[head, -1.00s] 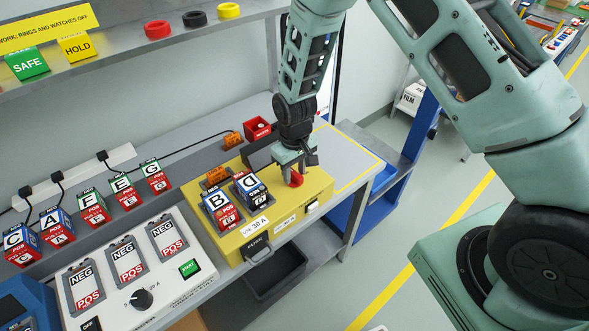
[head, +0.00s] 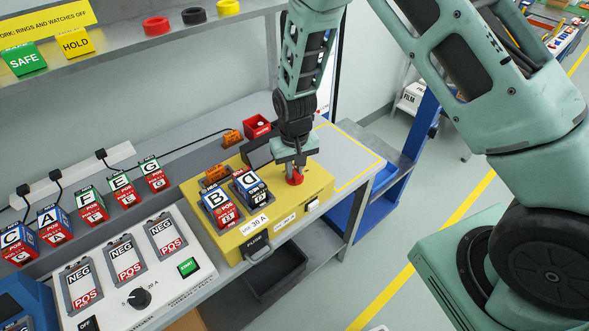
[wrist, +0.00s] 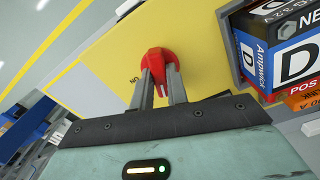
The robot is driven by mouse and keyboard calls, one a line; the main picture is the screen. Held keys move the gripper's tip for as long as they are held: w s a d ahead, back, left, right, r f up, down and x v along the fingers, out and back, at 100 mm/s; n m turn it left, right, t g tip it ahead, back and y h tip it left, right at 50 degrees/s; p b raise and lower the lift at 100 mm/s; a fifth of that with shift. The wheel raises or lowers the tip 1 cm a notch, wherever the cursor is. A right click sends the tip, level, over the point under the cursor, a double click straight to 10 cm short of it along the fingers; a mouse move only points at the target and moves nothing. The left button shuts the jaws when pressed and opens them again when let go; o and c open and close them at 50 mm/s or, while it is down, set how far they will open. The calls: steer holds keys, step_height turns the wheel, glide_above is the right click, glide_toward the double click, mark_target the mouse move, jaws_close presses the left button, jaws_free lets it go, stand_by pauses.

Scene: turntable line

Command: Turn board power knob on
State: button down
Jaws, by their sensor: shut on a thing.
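The board power knob (head: 295,179) is red and sits on top of the yellow board box (head: 316,183), near its right end. In the wrist view the red knob (wrist: 155,58) has a raised grip bar, with a small printed mark beside it on the yellow top. My gripper (head: 296,170) points down over the knob. In the wrist view my gripper (wrist: 158,80) has its two fingers shut on the knob's bar, one on each side. The fingers partly hide the bar.
Two lettered battery blocks, B (head: 220,206) and one beside it (head: 250,188), stand on the box left of the knob. A white charger panel (head: 190,238) lies further left. A shelf (head: 120,50) runs above the back. The grey bench top right of the box is clear.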

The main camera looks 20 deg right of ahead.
mark_target(294, 171)
steer(key=m, duration=0.3)
steer(key=shift+m, duration=0.4)
steer(key=m, duration=0.3)
steer(key=shift+m, duration=0.3)
steer(key=m, duration=0.3)
steer(key=shift+r+m+p, duration=0.1)
steer(key=shift+m+p, duration=0.2)
steer(key=shift+p, duration=0.05)
steer(key=shift+m+p, duration=0.45)
steer(key=shift+m, duration=1.15)
steer(key=c, duration=1.4)
jaws_free()
step_height(294, 171, up, 17)
steer(key=shift+r+b, duration=0.15)
steer(key=shift+b, duration=0.9)
